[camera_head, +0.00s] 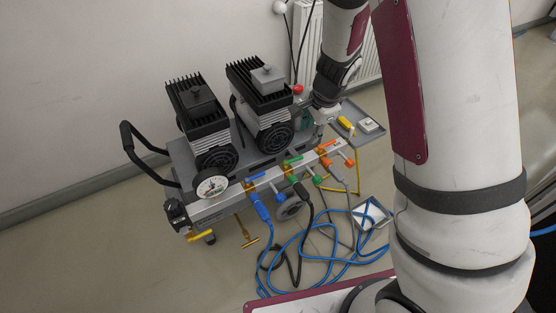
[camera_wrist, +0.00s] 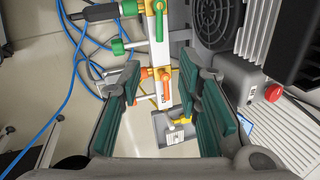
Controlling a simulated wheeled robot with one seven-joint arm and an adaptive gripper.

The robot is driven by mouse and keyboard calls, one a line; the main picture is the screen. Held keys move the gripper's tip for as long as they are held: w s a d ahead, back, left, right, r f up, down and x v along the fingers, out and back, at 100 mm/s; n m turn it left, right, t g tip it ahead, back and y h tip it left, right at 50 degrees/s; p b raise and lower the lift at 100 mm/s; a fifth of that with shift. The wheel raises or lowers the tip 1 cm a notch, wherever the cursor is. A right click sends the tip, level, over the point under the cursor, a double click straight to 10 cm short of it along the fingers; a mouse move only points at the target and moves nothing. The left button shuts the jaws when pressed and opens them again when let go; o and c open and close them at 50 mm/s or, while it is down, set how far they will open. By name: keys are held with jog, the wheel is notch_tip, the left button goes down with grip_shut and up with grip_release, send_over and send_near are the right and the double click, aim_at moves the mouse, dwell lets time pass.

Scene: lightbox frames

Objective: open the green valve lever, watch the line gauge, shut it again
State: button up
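The green valve lever (camera_head: 293,160) sits on the grey manifold bar of the compressor cart, between a blue lever (camera_head: 254,178) and an orange lever (camera_head: 326,146). In the wrist view the green lever (camera_wrist: 158,22) lies along the bar at the top of the picture, beyond my fingertips. The line gauge (camera_head: 211,187) is a round white dial at the bar's left end; its reading is too small to tell. My gripper (camera_head: 314,124) is above the bar's right part. In the wrist view my gripper (camera_wrist: 160,76) is open and empty, with the orange lever (camera_wrist: 163,76) showing between its fingers.
Two black-finned compressor heads (camera_head: 197,108) stand behind the bar. A red knob (camera_head: 298,89) is close to my gripper. A grey tray (camera_head: 352,116) with a yellow item is at the cart's right end. Blue hoses (camera_head: 290,262) lie coiled on the floor in front.

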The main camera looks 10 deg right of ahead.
aim_at(299, 158)
jog(key=b+x, duration=0.6)
jog(key=x, duration=0.9)
jog(key=shift+a+b, duration=0.15)
jog(key=shift+b, duration=0.25)
jog(key=shift+r, duration=0.1)
